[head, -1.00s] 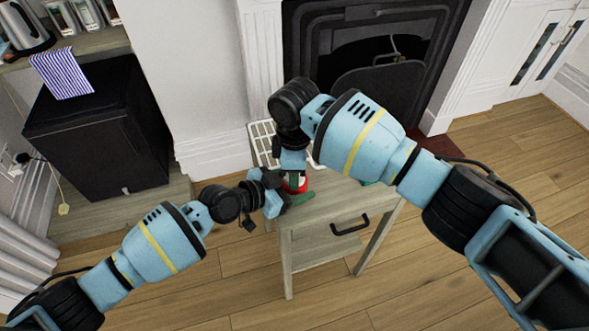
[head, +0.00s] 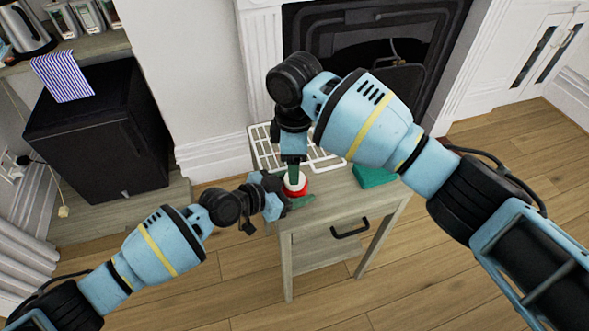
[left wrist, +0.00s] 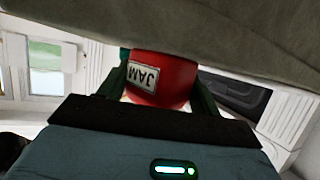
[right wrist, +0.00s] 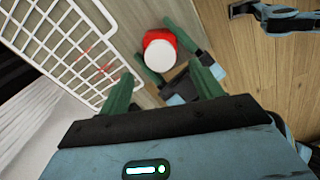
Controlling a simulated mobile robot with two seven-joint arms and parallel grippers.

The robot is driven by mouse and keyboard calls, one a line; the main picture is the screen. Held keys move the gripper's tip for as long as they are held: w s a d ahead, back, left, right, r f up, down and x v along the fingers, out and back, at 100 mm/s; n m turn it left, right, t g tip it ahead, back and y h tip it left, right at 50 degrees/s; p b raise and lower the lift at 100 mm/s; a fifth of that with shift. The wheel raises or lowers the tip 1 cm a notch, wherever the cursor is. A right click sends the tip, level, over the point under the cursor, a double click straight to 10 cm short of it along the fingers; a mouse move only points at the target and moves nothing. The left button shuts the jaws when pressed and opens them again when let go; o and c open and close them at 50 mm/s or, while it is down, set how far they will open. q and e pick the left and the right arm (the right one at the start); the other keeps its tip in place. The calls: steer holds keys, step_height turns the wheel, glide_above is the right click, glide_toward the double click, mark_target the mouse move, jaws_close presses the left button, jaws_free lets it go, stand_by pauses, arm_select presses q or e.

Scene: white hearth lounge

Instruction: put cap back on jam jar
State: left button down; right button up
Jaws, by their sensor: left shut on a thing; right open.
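The red jam jar (head: 301,191) stands upright at the left front of the small wooden table (head: 335,208). Its "JAM" label shows on the jar in the left wrist view (left wrist: 150,78). A round white cap (right wrist: 160,54) lies over its top in the right wrist view; I cannot tell how firmly it sits. My left gripper (head: 290,197) is shut on the jar, one finger on each side. My right gripper (right wrist: 166,90) is open and empty, above the jar and apart from the cap. In the head view its fingers partly hide the cap (head: 293,184).
A white wire rack (right wrist: 70,45) lies on the table behind the jar. A green block-like thing (head: 374,177) lies on the table's right side, partly behind my right arm. The table's front right is clear. A fireplace (head: 345,50) is behind.

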step_height(320, 180, up, 7)
stand_by(0.3)
steer(key=shift+f, duration=0.15)
arm_select(q)
steer(key=shift+c, duration=1.2)
jaws_free()
steer(key=v, duration=0.8)
arm_select(e)
steer(key=shift+r, duration=0.3)
